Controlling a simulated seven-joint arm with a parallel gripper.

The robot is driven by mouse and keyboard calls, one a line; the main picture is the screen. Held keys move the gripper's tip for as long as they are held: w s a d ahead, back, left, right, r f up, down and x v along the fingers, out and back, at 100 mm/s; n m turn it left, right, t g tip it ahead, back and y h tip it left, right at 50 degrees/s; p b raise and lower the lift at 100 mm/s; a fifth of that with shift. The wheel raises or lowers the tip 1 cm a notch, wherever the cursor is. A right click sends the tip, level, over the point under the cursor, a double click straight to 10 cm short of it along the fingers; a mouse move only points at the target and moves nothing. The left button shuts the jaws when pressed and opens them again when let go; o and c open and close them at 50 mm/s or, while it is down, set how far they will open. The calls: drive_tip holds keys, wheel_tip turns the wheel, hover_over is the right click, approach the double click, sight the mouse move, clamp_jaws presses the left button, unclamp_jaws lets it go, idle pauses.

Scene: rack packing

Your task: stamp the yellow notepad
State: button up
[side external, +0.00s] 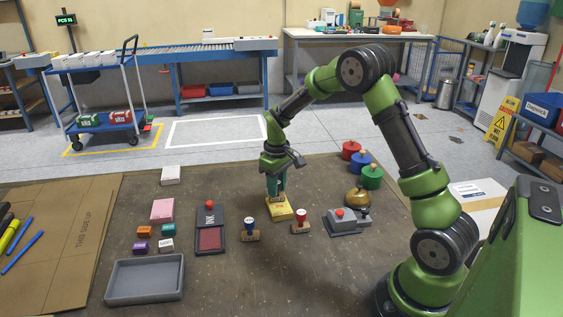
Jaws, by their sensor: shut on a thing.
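The yellow notepad (285,213) lies on the brown work mat, near its middle. My gripper (276,190) points straight down over it, its teal fingers shut on a stamp (277,199). Only a little of the stamp's tan base shows, and its handle is hidden between the fingers. The stamp is at the notepad's top face; I cannot tell whether it touches or hovers just above. The ink pad (209,239) lies open to the left, its dark red pad showing.
A grey tray (145,298) is at front left, with small coloured blocks, a pink pad (162,210) and a white pad (172,175) behind it. A grey stapler-like device (347,222), a brass bell (358,197) and red, blue and green round items stand right of the notepad.

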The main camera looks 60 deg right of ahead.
idle(0.6)
drive_tip(key=shift+r, duration=3.5)
